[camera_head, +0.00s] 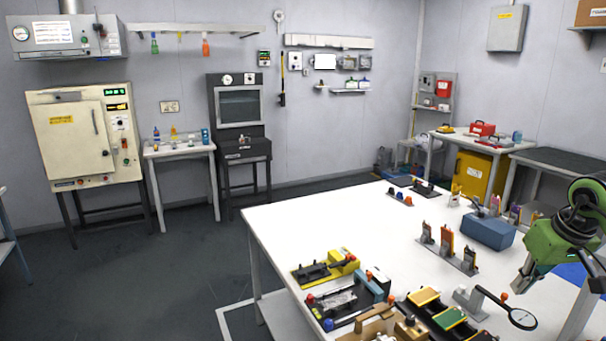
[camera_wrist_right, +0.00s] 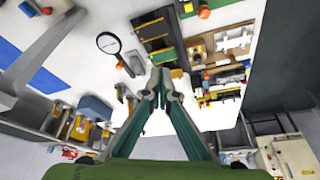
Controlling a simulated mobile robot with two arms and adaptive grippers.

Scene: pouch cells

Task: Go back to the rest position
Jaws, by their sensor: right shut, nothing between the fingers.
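My right gripper (camera_head: 524,282) hangs above the right side of the white table (camera_head: 310,232), on my green right arm. In the right wrist view its two fingers (camera_wrist_right: 161,78) meet at the tips, shut with nothing between them. The black-rimmed magnifier (camera_head: 522,318) stands below and in front of it, apart from the fingers; it also shows in the wrist view (camera_wrist_right: 108,43). My left gripper is not in either view.
On the table are a blue box (camera_head: 488,231), upright holders with orange pouches (camera_head: 446,243), a yellow and black fixture (camera_head: 325,267) and a tray of coloured cells (camera_head: 440,312). The table's left middle is clear. A cream oven (camera_head: 80,140) stands by the back wall.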

